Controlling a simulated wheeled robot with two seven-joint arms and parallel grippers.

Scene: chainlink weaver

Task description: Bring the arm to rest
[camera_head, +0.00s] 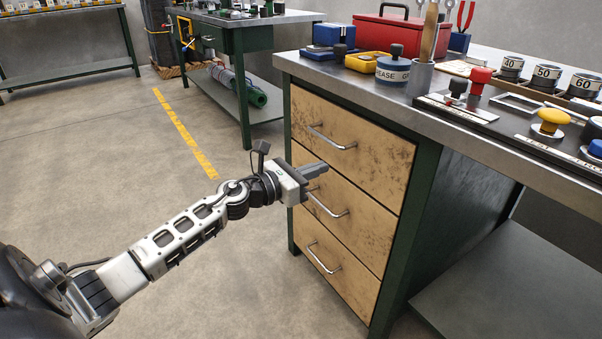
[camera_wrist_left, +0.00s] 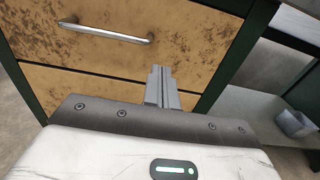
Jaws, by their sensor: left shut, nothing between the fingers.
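My left arm (camera_head: 190,230) reaches in from the lower left in the head view. Its gripper (camera_head: 322,168) is in front of the drawer unit, near the middle drawer's handle. In the left wrist view the two fingers of the gripper (camera_wrist_left: 158,75) lie together, shut with nothing between them. Whether the fingertips touch the drawer front I cannot tell. My right gripper does not show in either view.
The workbench has three closed wooden drawers (camera_head: 345,190) with metal handles. Its top (camera_head: 375,85) carries a red toolbox (camera_head: 395,35), a grease tin (camera_head: 393,70) and colored knobs. Another bench (camera_head: 225,40) stands behind. Floor (camera_head: 110,180) to the left is clear.

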